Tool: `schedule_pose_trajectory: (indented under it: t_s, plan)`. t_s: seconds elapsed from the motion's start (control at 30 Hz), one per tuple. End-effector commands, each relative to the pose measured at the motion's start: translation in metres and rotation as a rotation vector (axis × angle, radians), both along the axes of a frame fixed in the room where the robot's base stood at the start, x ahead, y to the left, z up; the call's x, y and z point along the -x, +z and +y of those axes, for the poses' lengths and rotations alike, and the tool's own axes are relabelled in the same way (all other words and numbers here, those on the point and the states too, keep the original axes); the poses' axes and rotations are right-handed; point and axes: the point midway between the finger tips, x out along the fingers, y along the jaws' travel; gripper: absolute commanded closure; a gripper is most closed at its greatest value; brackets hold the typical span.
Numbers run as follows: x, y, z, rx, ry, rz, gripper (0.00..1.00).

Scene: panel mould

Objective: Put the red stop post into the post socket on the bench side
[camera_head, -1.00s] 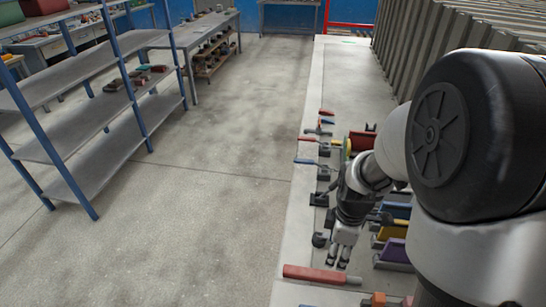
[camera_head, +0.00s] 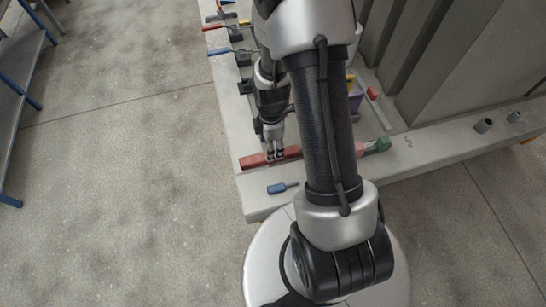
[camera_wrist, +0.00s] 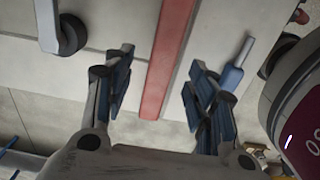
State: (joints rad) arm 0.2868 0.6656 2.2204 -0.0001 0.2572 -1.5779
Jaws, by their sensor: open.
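The red stop post (camera_head: 254,160) is a long red bar lying flat on the pale bench near its front end. In the wrist view the post (camera_wrist: 168,60) runs up the middle, between my two spread fingers. My gripper (camera_head: 275,156) points down at the post, open and empty; it shows in the wrist view (camera_wrist: 158,72) with a gap on each side of the post. I cannot tell how far the fingertips are above the bench.
A blue-handled tool (camera_head: 281,188) lies beside the post, close to the right finger in the wrist view (camera_wrist: 232,77). Black clamps (camera_head: 246,87) line the bench's left edge.

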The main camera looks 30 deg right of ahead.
Motion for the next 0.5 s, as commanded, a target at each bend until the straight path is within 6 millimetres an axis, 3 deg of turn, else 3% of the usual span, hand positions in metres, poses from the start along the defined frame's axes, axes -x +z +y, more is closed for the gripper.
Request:
schedule_pose_trajectory:
  t_s: [0.17, 0.5]
  plan:
    - [0.001, -0.008, -0.001, 0.0, -0.001, -0.001, 0.48]
    - [0.006, -0.054, -0.003, 0.0, 0.0, 0.001, 0.48]
